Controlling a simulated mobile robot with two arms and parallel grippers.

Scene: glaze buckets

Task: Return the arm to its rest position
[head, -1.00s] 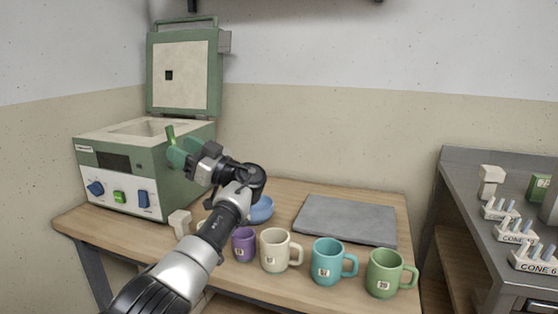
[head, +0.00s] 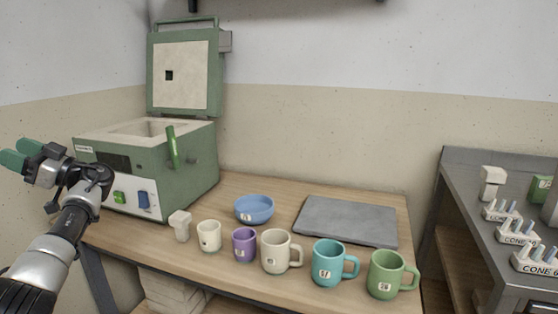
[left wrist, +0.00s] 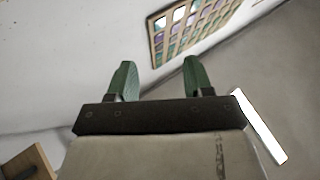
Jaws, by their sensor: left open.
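My left gripper (head: 20,154) is at the far left of the head view, in front of and to the left of the green kiln (head: 185,165). Its green fingers also show in the left wrist view (left wrist: 157,80), spread apart with nothing between them. The gripper touches nothing that I can see. My right gripper is in neither view.
The kiln's lid (head: 184,75) stands open. On the wooden table (head: 290,195) are a blue bowl (head: 254,209), a grey slab (head: 347,220), a white block (head: 180,226) and a row of several cups and mugs (head: 276,251). A metal bench (head: 455,190) stands at right.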

